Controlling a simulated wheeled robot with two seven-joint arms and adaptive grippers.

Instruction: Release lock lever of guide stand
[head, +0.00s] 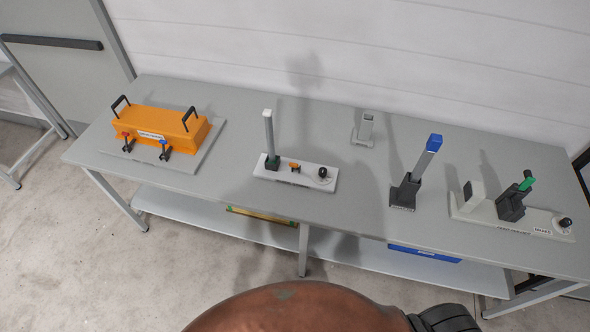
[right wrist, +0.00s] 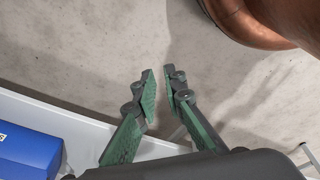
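Several lever devices stand on a grey table (head: 225,192) in the head view. One has a white-tipped upright lever (head: 269,134) on a white base (head: 322,184) with an orange part and a black knob. A blue-tipped tilted lever (head: 428,152) rises from a dark foot (head: 404,194). A green-tipped lever (head: 526,182) sits on a white base (head: 545,228) at the right. The small labels are mostly too blurred to tell which is the guide stand. My right gripper (right wrist: 160,72) is open and empty over the floor in the right wrist view. My left gripper is out of view.
An orange box (head: 158,120) with two black handles sits at the table's left. A small grey block (head: 364,128) stands at the back. A blue bin (head: 425,253) lies on the lower shelf (head: 180,206); it also shows in the right wrist view (right wrist: 28,152). Bare tabletop separates the devices.

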